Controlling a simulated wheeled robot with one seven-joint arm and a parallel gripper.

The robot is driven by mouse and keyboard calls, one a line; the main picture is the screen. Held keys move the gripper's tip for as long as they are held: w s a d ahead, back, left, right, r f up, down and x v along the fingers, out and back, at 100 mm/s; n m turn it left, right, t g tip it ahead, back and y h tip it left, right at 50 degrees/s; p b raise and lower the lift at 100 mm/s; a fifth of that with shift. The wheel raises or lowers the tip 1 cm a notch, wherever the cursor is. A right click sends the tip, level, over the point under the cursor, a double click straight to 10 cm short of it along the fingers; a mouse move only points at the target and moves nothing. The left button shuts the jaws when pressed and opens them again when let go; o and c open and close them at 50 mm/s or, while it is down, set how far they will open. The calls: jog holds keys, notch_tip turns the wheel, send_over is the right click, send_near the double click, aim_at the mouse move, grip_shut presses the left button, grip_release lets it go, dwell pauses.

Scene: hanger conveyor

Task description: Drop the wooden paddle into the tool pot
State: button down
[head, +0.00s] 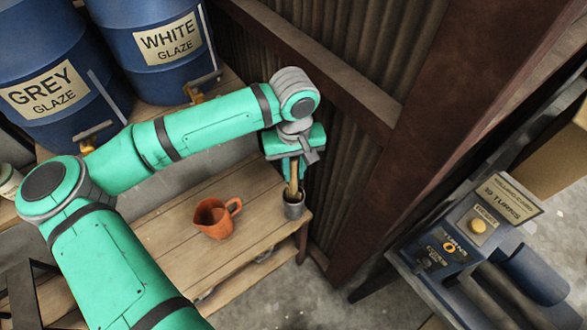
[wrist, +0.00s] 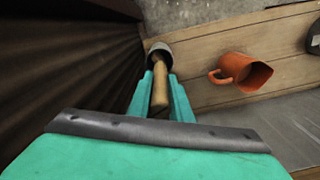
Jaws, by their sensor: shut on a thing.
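The wooden paddle (head: 293,177) is between the fingers of my gripper (head: 291,168), which is shut on it. In the wrist view the paddle (wrist: 160,84) runs away from my gripper (wrist: 161,92) toward the tool pot (wrist: 159,48). The grey tool pot (head: 294,207) stands at the right end of the wooden bench. The paddle's far end overlaps the pot's mouth in both views. I cannot tell how deep it reaches, as that end is hidden.
An orange jug (head: 214,218) stands on the bench (head: 170,245) to the left of the pot. Blue glaze barrels (head: 150,45) stand on the shelf behind. A corrugated wall (head: 340,190) is close to the right of my gripper. A control box (head: 455,245) is at the right.

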jog(key=shift+f, duration=0.6)
jog(key=c, duration=1.6)
grip_release()
notch_tip(320, 180, up, 13)
jog(key=shift+r, duration=0.15)
jog(key=shift+s, duration=0.1)
